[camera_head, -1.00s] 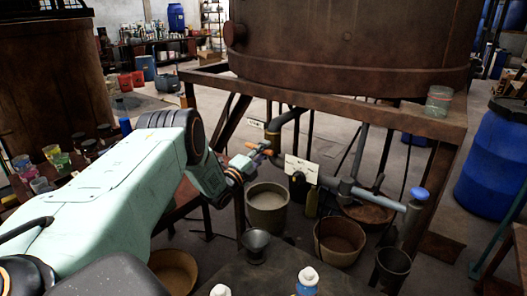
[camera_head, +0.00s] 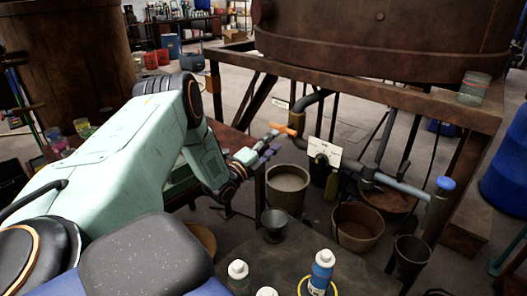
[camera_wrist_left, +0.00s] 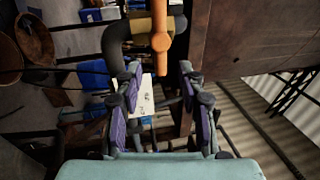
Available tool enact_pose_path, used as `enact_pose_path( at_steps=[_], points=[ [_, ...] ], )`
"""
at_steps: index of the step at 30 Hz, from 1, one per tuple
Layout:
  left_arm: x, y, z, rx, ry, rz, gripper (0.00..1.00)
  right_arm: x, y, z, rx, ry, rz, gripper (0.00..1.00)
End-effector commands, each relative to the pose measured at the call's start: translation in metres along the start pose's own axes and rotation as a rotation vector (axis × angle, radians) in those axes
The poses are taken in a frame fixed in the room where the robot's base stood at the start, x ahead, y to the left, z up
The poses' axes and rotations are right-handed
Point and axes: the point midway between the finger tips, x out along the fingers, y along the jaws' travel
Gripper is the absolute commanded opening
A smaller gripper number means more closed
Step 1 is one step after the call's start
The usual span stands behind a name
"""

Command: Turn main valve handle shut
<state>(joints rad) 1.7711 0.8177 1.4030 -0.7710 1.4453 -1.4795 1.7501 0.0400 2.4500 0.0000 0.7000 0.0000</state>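The orange valve handle (camera_head: 284,130) sits on the dark pipe beneath the large rusty vat in the head view. In the left wrist view the handle (camera_wrist_left: 160,38) hangs at top centre, beyond the fingertips. My left gripper (camera_head: 268,153) is just below and left of the handle in the head view. In the wrist view its two purple-padded fingers (camera_wrist_left: 160,78) are spread apart with nothing held between them. The handle appears clear of the fingers. My right gripper is not in view.
A white tag (camera_head: 325,153) hangs beside the pipe. A pipe with a blue cap (camera_head: 445,183) runs to the right. Buckets (camera_head: 288,187) stand below. Bottles (camera_head: 322,272) stand on a dark table in front. The rusty frame beam (camera_head: 400,97) crosses above.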

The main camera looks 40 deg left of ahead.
Motion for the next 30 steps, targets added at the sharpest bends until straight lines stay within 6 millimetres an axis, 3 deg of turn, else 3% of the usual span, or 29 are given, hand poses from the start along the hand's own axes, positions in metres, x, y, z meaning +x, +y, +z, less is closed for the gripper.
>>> enact_pose_path(
  at_steps=[3,9,30],
  points=[
    [-0.022,0.0,0.001,-0.001,-0.003,0.001,0.39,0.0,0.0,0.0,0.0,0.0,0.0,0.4],
    [-0.042,0.0,0.001,0.0,-0.001,-0.001,0.39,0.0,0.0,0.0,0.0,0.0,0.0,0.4],
    [-0.045,0.003,-0.004,-0.014,0.003,0.01,0.39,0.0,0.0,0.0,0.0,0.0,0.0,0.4]
  ],
)
